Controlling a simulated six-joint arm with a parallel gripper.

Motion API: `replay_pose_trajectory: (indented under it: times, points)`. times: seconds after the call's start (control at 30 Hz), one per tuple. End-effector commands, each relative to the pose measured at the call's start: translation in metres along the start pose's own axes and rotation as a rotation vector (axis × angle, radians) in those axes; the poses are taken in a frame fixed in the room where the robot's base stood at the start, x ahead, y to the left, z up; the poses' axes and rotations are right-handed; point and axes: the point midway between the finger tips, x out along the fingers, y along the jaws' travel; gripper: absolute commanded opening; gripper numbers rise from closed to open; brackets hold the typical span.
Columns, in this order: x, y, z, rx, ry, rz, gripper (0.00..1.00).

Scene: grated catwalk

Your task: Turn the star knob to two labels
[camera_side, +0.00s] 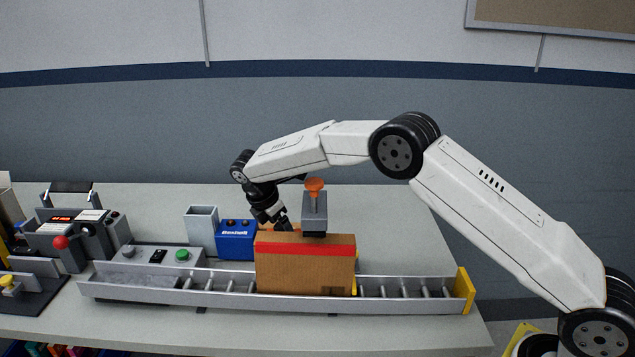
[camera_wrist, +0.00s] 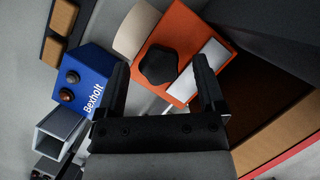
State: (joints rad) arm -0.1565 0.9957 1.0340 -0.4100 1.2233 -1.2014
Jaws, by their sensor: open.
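The black star knob (camera_wrist: 159,65) sits on an orange panel (camera_wrist: 178,22) in the wrist view. My gripper (camera_wrist: 160,72) is open, with one finger on each side of the knob in that view. I cannot tell whether either finger touches it. In the side view my gripper (camera_side: 282,222) points down behind the cardboard box (camera_side: 300,270), and the star knob is hidden there.
The box stands on a roller conveyor (camera_side: 210,297) in front of my gripper. A grey block with an orange knob (camera_side: 314,188) rises close to its right. A blue Bexholt box (camera_side: 236,242) and a grey open tube (camera_side: 202,230) stand to the left.

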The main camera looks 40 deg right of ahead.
Motion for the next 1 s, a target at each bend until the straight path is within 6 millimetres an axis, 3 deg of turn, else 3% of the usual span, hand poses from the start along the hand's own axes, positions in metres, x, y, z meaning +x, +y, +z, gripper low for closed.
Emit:
replay_pose_trajectory:
  times: [0.13, 0.4, 1.0]
  points:
    - [0.0, -0.0001, 0.0, 0.0, 0.0, 0.0, 0.85]
    - [-0.0003, -0.0002, -0.0002, 0.0, 0.0, -0.001, 0.0]
    - [-0.0001, 0.0013, -0.0007, 0.138, 0.0, -0.061, 0.0]
